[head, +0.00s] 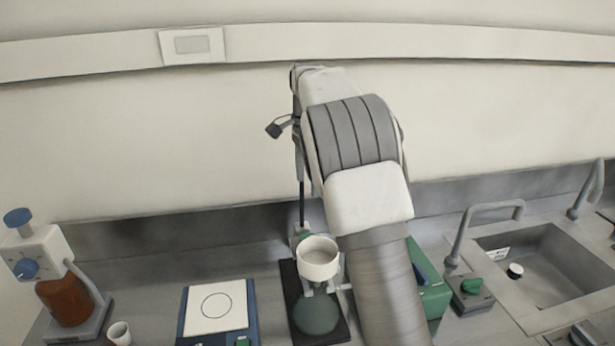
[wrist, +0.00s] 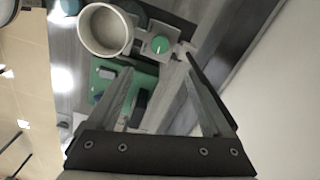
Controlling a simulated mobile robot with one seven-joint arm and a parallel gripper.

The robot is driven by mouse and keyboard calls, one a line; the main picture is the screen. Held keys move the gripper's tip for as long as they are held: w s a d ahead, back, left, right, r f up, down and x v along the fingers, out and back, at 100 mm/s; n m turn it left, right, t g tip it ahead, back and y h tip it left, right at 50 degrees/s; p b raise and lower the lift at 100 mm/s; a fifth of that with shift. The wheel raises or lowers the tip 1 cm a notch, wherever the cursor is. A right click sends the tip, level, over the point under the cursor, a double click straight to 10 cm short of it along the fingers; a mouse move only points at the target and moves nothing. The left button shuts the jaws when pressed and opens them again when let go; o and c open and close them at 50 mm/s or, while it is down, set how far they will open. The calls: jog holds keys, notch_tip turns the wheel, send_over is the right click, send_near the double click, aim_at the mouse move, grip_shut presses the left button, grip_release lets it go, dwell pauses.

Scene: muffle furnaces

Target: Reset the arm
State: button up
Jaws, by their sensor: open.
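My gripper (wrist: 158,62) is open, with its two fingers apart and nothing between them in the wrist view. My arm stands in the middle of the head view, and the gripper itself is hidden there. A white round funnel (head: 318,252) sits above a green flask (head: 316,312) on a dark base, just left of my arm. The funnel also shows in the wrist view (wrist: 105,12), beyond the left finger and apart from it.
A blue-edged device with a white plate (head: 216,302), a small cup (head: 119,333) and a brown bottle with a dispenser (head: 68,298) stand at left. A green box (head: 430,285) is partly behind my arm. A sink (head: 545,265) with a tap (head: 487,210) lies at right.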

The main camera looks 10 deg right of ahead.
jog(key=shift+r, duration=0.1)
jog(key=s+r+n+t, duration=0.1)
jog(key=s+r+n, duration=0.2)
jog(key=s+r, duration=0.35)
jog(key=s+r+n+t, duration=0.2)
jog(key=s+r+n, duration=0.1)
jog(key=s, duration=0.7)
jog(key=s+f+n+t, duration=0.1)
jog(key=s+f+n, duration=0.2)
jog(key=s, duration=0.6)
jog(key=s+f+n+t, duration=0.1)
jog(key=s+f+n, duration=0.2)
jog(key=s, duration=0.7)
jog(key=shift+s+f+n+t, duration=0.25)
jog(key=shift+s+n+t, duration=0.05)
jog(key=shift+n, duration=1.1)
